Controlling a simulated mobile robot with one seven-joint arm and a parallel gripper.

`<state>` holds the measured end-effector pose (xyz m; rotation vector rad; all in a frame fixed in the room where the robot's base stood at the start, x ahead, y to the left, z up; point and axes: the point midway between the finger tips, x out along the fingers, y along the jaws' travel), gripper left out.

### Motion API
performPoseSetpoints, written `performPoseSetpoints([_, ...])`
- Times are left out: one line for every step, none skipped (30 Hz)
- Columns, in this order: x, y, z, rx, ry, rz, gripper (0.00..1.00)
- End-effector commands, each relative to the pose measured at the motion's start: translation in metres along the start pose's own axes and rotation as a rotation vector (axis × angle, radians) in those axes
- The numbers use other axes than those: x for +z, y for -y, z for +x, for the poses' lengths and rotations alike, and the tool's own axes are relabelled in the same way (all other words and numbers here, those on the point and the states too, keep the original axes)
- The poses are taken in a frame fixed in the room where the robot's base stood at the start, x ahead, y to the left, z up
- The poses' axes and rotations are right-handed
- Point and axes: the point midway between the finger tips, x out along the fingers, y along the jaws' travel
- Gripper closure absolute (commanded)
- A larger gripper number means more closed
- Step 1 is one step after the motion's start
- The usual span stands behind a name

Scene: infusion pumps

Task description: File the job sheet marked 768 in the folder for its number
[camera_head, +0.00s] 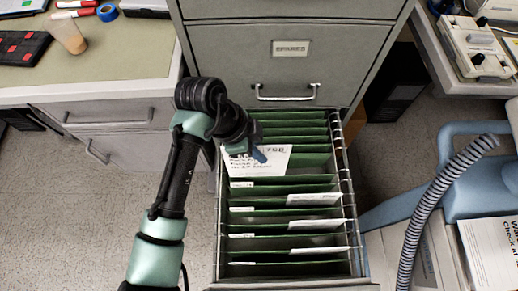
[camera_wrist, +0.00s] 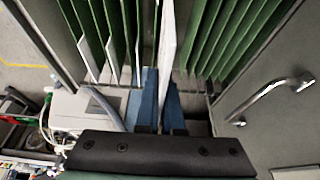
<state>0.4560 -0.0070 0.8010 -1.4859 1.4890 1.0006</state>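The white job sheet (camera_head: 277,163) has a number at its top that looks like 768, partly covered by my gripper. My gripper (camera_head: 259,154) has blue fingers and is shut on the sheet's upper edge. In the wrist view the sheet (camera_wrist: 167,45) stands edge-on between the fingers of my gripper (camera_wrist: 161,92). It hangs upright over the open drawer (camera_head: 290,284), in the wider gap between the rear and front green folders (camera_head: 312,159). The folders also show in the wrist view (camera_wrist: 222,40). Its lower edge lies near a folder top; I cannot tell whether it is inside. Folder label numbers are too small to read.
The grey cabinet's upper drawer front (camera_head: 290,48) with its handle (camera_head: 287,92) rises behind the open drawer. Several front folders hold white sheets (camera_head: 315,199). A desk (camera_head: 120,55) stands left. A ribbed grey hose (camera_head: 432,200) and blue frame (camera_head: 465,170) are at right.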

Motion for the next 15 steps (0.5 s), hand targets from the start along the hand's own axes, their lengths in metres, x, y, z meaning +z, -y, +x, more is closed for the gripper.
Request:
performPoseSetpoints([0.003, 0.000, 0.007, 0.000, 0.000, -0.001, 1.00])
performPoseSetpoints([0.004, 0.000, 0.009, 0.000, 0.000, -0.001, 1.00])
performPoseSetpoints([0.005, 0.000, 0.011, -0.001, 0.000, -0.001, 1.00])
performPoseSetpoints([0.005, 0.000, 0.013, -0.001, 0.000, -0.001, 1.00])
performPoseSetpoints([0.006, 0.000, 0.015, -0.001, 0.000, -0.001, 1.00])
performPoseSetpoints([0.007, 0.000, 0.018, -0.001, 0.000, -0.001, 1.00])
performPoseSetpoints([0.008, 0.000, 0.020, -0.001, 0.000, -0.001, 1.00])
performPoseSetpoints([0.009, 0.000, 0.021, -0.001, 0.000, -0.001, 1.00])
performPoseSetpoints([0.010, 0.000, 0.024, -0.001, 0.000, -0.001, 1.00])
performPoseSetpoints([0.011, 0.000, 0.026, 0.000, 0.000, -0.001, 1.00])
performPoseSetpoints([0.012, 0.000, 0.028, 0.000, 0.000, -0.002, 1.00])
performPoseSetpoints([0.012, 0.000, 0.030, 0.000, -0.001, -0.002, 1.00])
performPoseSetpoints([0.013, 0.000, 0.032, 0.000, -0.001, -0.002, 1.00])
performPoseSetpoints([0.014, 0.000, 0.034, 0.000, -0.001, -0.002, 1.00])
performPoseSetpoints([0.015, 0.000, 0.037, 0.000, 0.000, -0.002, 1.00])
